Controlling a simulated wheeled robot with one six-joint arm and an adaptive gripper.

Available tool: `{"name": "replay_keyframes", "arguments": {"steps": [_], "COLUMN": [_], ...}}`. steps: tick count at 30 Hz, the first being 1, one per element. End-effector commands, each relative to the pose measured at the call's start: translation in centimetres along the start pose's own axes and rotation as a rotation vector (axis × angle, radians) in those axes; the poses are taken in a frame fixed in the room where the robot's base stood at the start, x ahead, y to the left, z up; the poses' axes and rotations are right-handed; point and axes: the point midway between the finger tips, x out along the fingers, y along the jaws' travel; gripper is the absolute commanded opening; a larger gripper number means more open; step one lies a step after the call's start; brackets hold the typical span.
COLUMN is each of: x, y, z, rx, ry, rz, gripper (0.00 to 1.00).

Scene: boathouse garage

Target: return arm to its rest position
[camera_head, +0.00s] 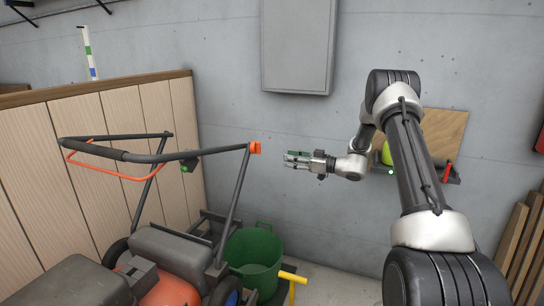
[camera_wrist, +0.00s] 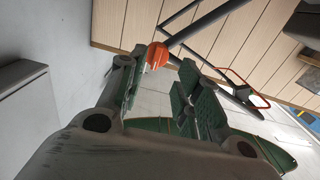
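My gripper (camera_head: 297,160) is held out to the left at the end of my bent arm, in front of the grey concrete wall. In the wrist view my gripper (camera_wrist: 157,82) shows two fingers with green pads and a clear gap between them. Nothing is held in the gap. The orange knob (camera_wrist: 157,54) of the mower handle shows beyond the fingertips, apart from them.
A mower (camera_head: 165,258) with a raised handle (camera_head: 150,157) stands left, its orange knob (camera_head: 255,148) near my gripper. A green bucket (camera_head: 255,258) stands below. A grey wall cabinet (camera_head: 298,45) hangs above. A wooden board (camera_head: 443,132) is behind my arm. Planks (camera_head: 528,245) lean at right.

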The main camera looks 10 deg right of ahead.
Motion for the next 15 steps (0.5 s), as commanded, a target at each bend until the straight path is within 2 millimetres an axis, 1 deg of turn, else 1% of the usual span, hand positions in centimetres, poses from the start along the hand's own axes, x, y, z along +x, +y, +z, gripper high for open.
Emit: {"name": "replay_keyframes", "arguments": {"steps": [2,4,6,8,11,12,13,14,15], "x": [0.0,0.0,0.0,-0.2,-1.7,-2.6,-3.4,-4.3,-5.5], "y": [0.0,0.0,0.1,-0.2,-3.0,-4.7,-6.0,-7.1,-8.8], "z": [0.0,0.0,0.3,1.1,4.7,6.5,7.3,7.8,8.1], "rx": [0.010,0.059,0.165,0.295,0.590,0.719,0.805,0.884,0.982], "ry": [0.000,-0.001,-0.010,-0.044,-0.175,-0.245,-0.298,-0.353,-0.430], "rz": [0.000,0.001,0.006,-0.003,-0.030,-0.038,-0.040,-0.039,-0.033], "gripper": [0.34,0.34,0.34,0.34,0.34,0.34,0.34,0.34,0.34]}}
